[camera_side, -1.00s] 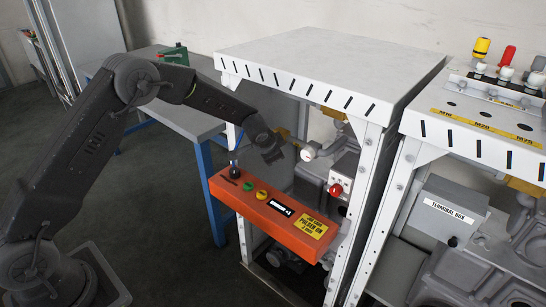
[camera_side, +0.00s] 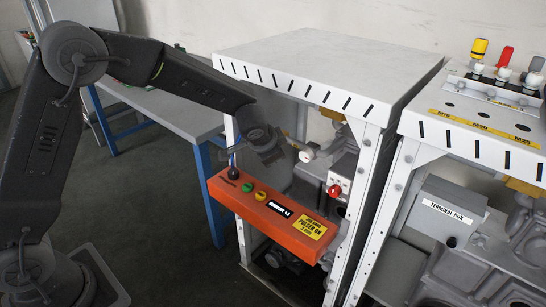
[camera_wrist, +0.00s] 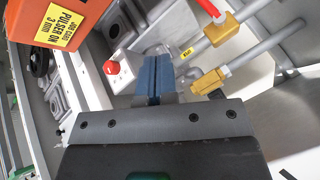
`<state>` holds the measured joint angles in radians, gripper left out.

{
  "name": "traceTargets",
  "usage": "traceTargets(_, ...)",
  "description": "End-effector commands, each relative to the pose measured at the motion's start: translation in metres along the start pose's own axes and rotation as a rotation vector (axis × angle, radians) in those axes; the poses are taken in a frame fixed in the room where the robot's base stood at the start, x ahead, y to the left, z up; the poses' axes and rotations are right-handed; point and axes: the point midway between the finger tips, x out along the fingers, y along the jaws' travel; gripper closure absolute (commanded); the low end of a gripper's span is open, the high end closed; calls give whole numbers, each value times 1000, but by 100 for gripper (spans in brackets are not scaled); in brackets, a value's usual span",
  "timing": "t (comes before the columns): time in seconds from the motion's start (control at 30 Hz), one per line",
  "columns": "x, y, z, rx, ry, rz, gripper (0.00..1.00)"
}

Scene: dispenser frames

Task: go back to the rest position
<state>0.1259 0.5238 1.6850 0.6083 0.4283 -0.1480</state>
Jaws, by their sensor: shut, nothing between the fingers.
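My gripper (camera_wrist: 152,78) shows in the wrist view with its two blue fingers pressed together and nothing between them. In the side view my wrist is over the orange control box, at the open front of the left white frame (camera_side: 290,60). The fingertips are hard to make out there against the grey parts. In the wrist view the fingers point toward the inside of the frame, near a red button (camera_wrist: 112,67) on a white box and the brass fittings (camera_wrist: 210,82).
The orange control box (camera_side: 270,215) juts out at the frame's front; a black lever stands at its left end. A second frame with a terminal box (camera_side: 447,212) stands right. A grey bench (camera_side: 165,108) stands behind my arm. Open floor lies at lower left.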

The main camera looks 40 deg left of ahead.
Motion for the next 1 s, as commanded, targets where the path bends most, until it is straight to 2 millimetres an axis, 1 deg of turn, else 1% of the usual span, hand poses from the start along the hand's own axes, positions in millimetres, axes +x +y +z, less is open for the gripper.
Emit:
traceTargets(0.07,-7,0,0,-3,1,0,100)
traceTargets(0.17,-24,-5,3,-26,-3,-3,100)
traceTargets(0.27,-57,-15,11,-75,-10,-6,100)
traceTargets(0.3,-73,-19,16,-99,-14,-5,100)
traceTargets(0.37,-100,-24,27,-139,-22,-1,100)
traceTargets(0.4,-117,-25,35,-167,-28,3,100)
traceTargets(0.47,-141,-27,48,-208,-35,11,100)
traceTargets(0.5,-156,-27,58,-233,-41,17,100)
traceTargets(0.57,-178,-25,72,-271,-46,30,100)
traceTargets(0.6,-192,-23,83,-296,-49,39,100)
traceTargets(0.7,-224,-15,109,-354,-55,65,100)
traceTargets(0.83,-257,1,145,-423,-58,108,100)
traceTargets(0.9,-269,10,162,-452,-59,130,100)
traceTargets(1.0,-281,23,180,-485,-59,160,100)
